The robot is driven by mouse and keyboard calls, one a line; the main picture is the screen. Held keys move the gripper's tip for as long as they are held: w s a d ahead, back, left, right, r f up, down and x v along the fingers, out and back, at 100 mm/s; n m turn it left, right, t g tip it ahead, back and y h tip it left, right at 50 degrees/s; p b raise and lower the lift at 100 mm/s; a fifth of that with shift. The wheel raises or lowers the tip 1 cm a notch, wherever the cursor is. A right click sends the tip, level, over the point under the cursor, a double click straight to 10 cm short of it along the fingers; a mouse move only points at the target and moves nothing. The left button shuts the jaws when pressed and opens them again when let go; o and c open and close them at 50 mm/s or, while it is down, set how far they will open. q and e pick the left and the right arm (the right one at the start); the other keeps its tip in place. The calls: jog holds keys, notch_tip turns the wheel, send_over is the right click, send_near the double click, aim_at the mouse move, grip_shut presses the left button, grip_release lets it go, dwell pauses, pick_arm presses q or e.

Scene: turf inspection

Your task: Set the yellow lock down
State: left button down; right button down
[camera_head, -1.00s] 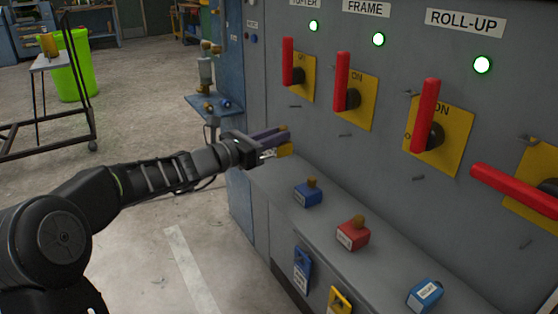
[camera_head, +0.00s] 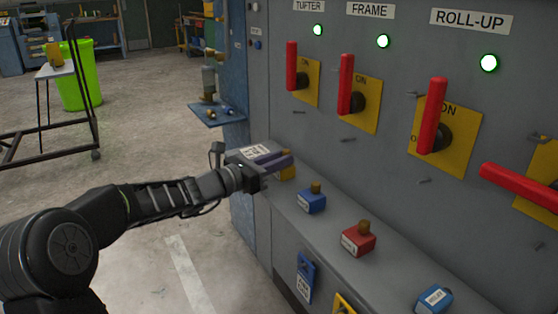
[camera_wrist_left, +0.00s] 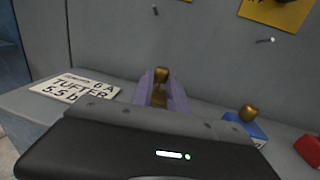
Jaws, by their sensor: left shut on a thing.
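The yellow lock (camera_head: 288,173) is between the purple fingers of my left gripper (camera_head: 281,161), at the far left end of the grey ledge (camera_head: 335,217). Its brass top shows between the fingers in the left wrist view (camera_wrist_left: 161,76). My left gripper is shut on it. Most of the lock's body is hidden by the fingers. It is low, close to the ledge top; I cannot tell whether it touches. My right gripper is not in view.
A blue lock (camera_head: 312,201), a red lock (camera_head: 358,239) and another blue lock (camera_head: 433,299) stand along the ledge to the right. A white tag (camera_wrist_left: 72,87) lies on the ledge left of the gripper. Red switch handles (camera_head: 345,84) stick out of the panel above.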

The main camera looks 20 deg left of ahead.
pick_arm(q)
jog(key=c, duration=1.3)
grip_release()
jog(key=shift+r, duration=0.1)
jog(key=shift+r+p, duration=0.15)
jog(key=shift+p, duration=0.15)
jog(key=p+v, duration=0.2)
jog(key=v, duration=1)
